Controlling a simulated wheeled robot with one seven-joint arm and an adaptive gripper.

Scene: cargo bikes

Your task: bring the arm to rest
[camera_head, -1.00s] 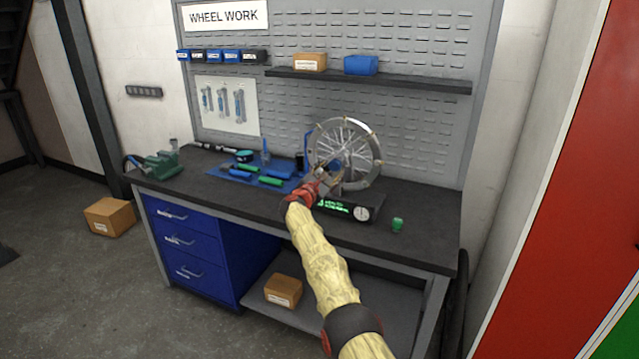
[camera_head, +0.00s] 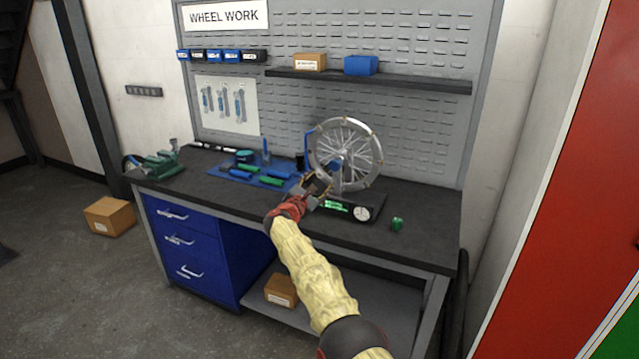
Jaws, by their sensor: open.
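My arm reaches up from the lower right over the front of the workbench (camera_head: 230,202). My gripper (camera_head: 318,181) is at its end, above the bench top and just left of the lower part of the spoked wheel. It is open, and I see nothing between its fingers, though they are small in this view. The wheel (camera_head: 378,152) stands upright in a truing stand on a black base (camera_head: 345,208) with a dial and green lettering. Part of the base is hidden behind my gripper.
A blue mat (camera_head: 226,172) with green and blue tools lies left of my gripper. A green vise (camera_head: 160,165) stands at the bench's left end. A small green object (camera_head: 397,223) sits at the right front. The bench top between it and the right edge is clear. A shelf (camera_head: 420,85) hangs behind.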

